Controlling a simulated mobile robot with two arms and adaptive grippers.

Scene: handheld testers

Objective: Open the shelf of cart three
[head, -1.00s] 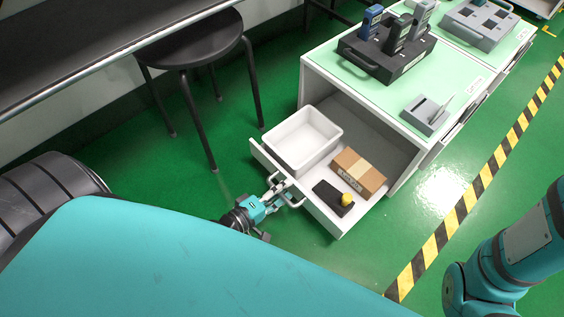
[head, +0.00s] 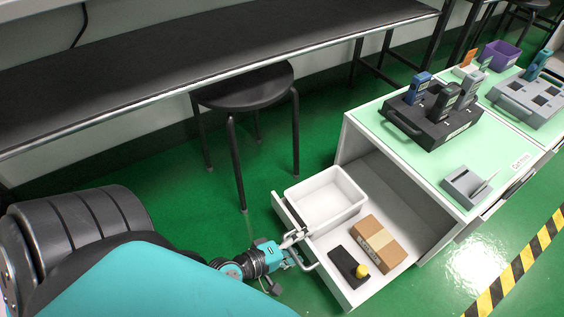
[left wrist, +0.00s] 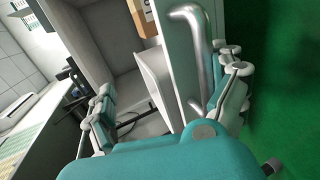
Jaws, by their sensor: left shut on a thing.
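The cart (head: 361,134) has a white body and a light green top. Its shelf (head: 322,276) is a pulled-out drawer, standing well open toward me. In the drawer are a white bin (head: 326,200), a brown box (head: 374,241) and a black device with a yellow knob (head: 347,263). My left gripper (head: 292,246) is at the drawer front, shut on the metal handle (head: 309,264). In the left wrist view the handle (left wrist: 197,55) and drawer front show between my fingers (left wrist: 168,95); the exact contact is partly hidden. My right gripper is out of view.
On the cart top are a black holder with several handheld testers (head: 432,117) and a grey cradle (head: 466,187). A black stool (head: 245,88) and a long dark table (head: 220,50) stand at the left. Yellow-black floor tape (head: 515,270) runs at the right. Green floor lies around the drawer.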

